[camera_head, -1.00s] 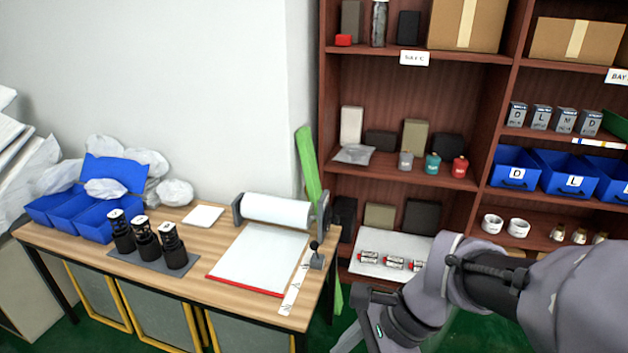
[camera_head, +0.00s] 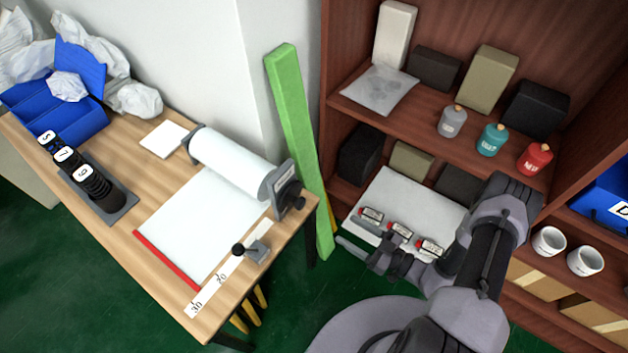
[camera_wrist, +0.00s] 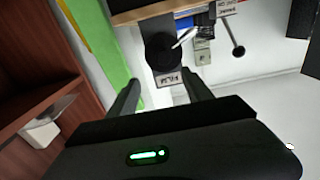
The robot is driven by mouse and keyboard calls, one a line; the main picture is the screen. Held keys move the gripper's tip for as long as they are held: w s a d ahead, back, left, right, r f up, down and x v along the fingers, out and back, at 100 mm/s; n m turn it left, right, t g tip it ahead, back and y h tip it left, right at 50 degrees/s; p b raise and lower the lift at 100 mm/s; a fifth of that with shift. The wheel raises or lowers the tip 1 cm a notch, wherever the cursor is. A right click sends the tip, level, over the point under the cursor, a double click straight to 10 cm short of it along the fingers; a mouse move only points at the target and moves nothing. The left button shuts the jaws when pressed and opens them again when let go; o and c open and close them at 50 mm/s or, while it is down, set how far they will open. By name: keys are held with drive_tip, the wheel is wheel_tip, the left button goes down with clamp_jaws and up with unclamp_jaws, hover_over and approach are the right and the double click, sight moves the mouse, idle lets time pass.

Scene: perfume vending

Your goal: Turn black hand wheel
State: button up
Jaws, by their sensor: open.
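The black hand wheel (camera_head: 292,201) sits on the grey end bracket of a white film roll (camera_head: 234,162), at the right end of the wooden bench. In the wrist view the hand wheel (camera_wrist: 162,52) is a dark round shape beyond the fingertips, above a small FILM label (camera_wrist: 167,79). My gripper (camera_head: 350,256) is off the bench's right end, to the right of the wheel and lower in the head view. In the wrist view my gripper (camera_wrist: 160,88) has its fingers apart with nothing between them. The wheel lies roughly ahead of the gap, apart from the fingers.
A green upright board (camera_head: 297,150) stands between bench and shelf, close behind the wheel. A black-knobbed lever (camera_head: 252,250) is on the bench corner. The shelf (camera_head: 440,145) holds bottles and boxes. A white panel (camera_head: 395,200) with red-ended cylinders lies behind my gripper.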

sight(303, 206)
drive_tip(key=x, duration=0.5)
drive_tip(key=b+x, duration=0.1)
drive_tip(key=x, duration=0.5)
drive_tip(key=b+x, duration=0.1)
drive_tip(key=x, duration=0.4)
drive_tip(key=shift+s+a, duration=0.3)
drive_tip(key=shift+a, duration=0.15)
drive_tip(key=shift+w+a+r, duration=0.1)
drive_tip(key=shift+w+a, duration=0.2)
drive_tip(key=shift+w, duration=0.05)
clamp_jaws()
drive_tip(key=shift+n, duration=0.3)
